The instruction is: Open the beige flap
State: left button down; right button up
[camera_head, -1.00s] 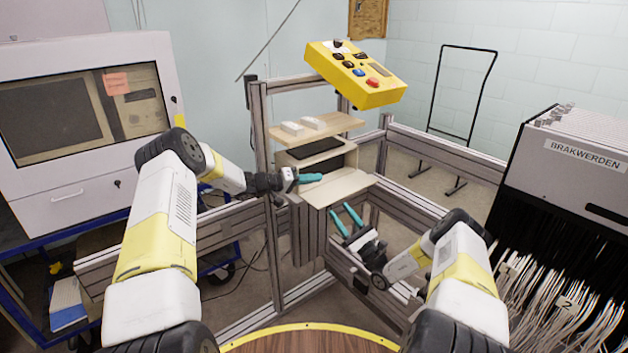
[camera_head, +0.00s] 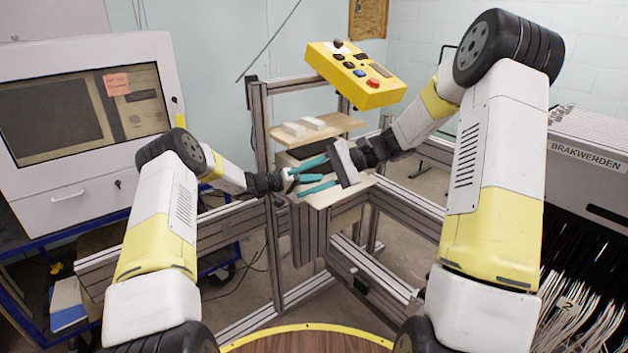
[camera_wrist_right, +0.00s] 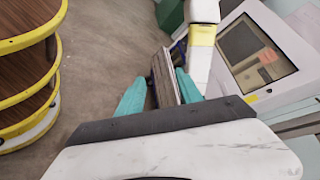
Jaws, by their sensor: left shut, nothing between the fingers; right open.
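The beige flap (camera_head: 352,190) belongs to the small beige box on the metal frame and lies lowered, roughly level, in front of it. My right gripper (camera_head: 297,181) is open at the flap, its teal fingers pointing left and covering much of the flap and box opening. My left gripper (camera_head: 306,178) is shut and empty at the left side of the box, close to the right fingers. In the right wrist view the right gripper's fingers (camera_wrist_right: 160,90) stand apart with a narrow upright piece between them. Whether they touch the flap I cannot tell.
A wooden shelf (camera_head: 325,131) with white blocks is just above the box. A yellow control box (camera_head: 355,75) hangs higher up. Metal frame bars (camera_head: 375,265) run below and right.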

pick_arm(q)
jog(key=shift+w+a, duration=0.1)
jog(key=shift+a, duration=0.05)
pick_arm(e)
jog(key=s+d+r+n+t+h, duration=0.2)
jog(key=s+d+r+h, duration=0.1)
jog(key=s, duration=0.4)
jog(key=s+d+r+n+t+h, duration=0.2)
jog(key=s+d+r+t+h, duration=0.1)
jog(key=s+d, duration=0.3)
jog(key=s+d+r+n+t+h, duration=0.2)
jog(key=s+d+r+t+h, duration=0.1)
jog(key=s, duration=0.6)
jog(key=d+r+h, duration=0.1)
jog(key=d+h, duration=0.1)
jog(key=shift+s+d+h, duration=0.15)
jog(key=shift+d+h, duration=0.05)
jog(key=shift+h, duration=0.1)
jog(key=shift+r, duration=0.1)
